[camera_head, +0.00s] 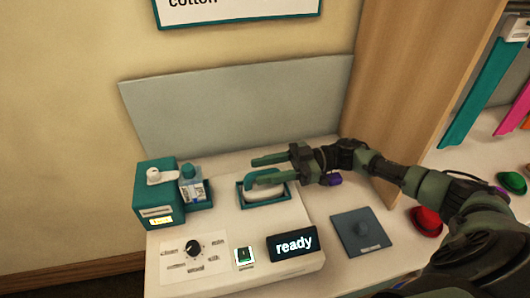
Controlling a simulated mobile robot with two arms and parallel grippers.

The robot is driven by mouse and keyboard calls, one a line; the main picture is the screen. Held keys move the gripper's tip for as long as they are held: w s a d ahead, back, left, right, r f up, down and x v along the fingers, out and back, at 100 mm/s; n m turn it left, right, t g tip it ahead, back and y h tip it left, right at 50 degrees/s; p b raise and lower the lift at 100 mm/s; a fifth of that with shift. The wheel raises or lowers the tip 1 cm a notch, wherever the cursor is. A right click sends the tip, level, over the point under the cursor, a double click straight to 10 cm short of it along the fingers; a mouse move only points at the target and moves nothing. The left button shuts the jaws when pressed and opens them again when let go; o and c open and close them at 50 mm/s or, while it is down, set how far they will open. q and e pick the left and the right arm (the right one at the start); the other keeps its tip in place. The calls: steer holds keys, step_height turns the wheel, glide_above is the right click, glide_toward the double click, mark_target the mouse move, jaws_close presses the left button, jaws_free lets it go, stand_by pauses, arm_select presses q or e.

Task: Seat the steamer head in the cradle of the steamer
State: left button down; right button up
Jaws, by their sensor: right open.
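The steamer is a white console (210,240) on the pale counter. Its cradle (242,201) is a teal-edged recess at the back right of the console. The steamer head (265,190), white and rounded, appears to lie within the cradle's outline; whether it is fully down in it I cannot tell. My right gripper (256,169) comes in from the right, with its fingers apart at the back of the cradle, just above and behind the head. It hides part of the head and cradle. My left gripper is not in view.
A teal tank unit (154,204) and a bottle (191,186) stand left of the cradle. A dial (193,248), lit switch (244,257) and "ready" display (293,244) are in front. A dark pad (361,232) lies right. A wooden partition (405,90) rises behind my right arm.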

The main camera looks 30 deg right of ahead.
step_height(320, 180, up, 20)
steer(key=b, duration=0.1)
stand_by(0.6)
